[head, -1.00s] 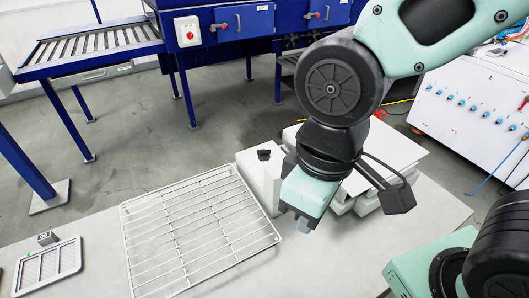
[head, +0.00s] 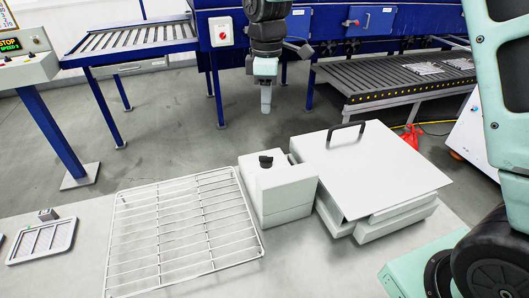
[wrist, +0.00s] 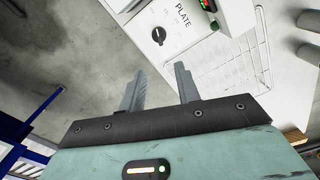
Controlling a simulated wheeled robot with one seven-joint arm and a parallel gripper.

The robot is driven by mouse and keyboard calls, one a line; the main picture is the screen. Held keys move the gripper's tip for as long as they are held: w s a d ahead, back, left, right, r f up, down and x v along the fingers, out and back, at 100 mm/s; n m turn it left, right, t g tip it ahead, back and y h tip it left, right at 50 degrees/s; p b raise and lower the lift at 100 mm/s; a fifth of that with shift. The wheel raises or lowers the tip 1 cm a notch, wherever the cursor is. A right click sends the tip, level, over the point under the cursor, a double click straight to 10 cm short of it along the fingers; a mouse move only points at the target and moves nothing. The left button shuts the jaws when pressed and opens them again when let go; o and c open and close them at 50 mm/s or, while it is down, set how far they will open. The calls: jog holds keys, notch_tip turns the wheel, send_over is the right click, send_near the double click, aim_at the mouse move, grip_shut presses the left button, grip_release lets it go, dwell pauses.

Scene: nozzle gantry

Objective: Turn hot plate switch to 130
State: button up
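The hot plate (head: 385,165) is a white flat unit with a black handle on its top plate. Its white control box (head: 285,190) stands at its left, with a black switch knob (head: 266,161) on top. In the wrist view the knob (wrist: 158,36) shows on a white face beside the word PLATE; its scale numbers are too small to read. My gripper (head: 266,101) hangs above and beyond the box, fingers down, apart from the knob. In the wrist view my gripper (wrist: 160,72) has its two grey fingers apart with nothing between them.
A white wire rack (head: 185,230) lies on the table left of the box. A small framed grille (head: 42,241) lies farther left. Blue machinery (head: 285,25) and roller conveyors (head: 400,80) stand behind.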

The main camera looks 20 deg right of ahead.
aim_at(266, 156)
notch_tip(266, 156, down, 17)
jog(key=p, duration=0.3)
jog(key=shift+w+f, duration=0.1)
jog(key=shift+f, duration=0.1)
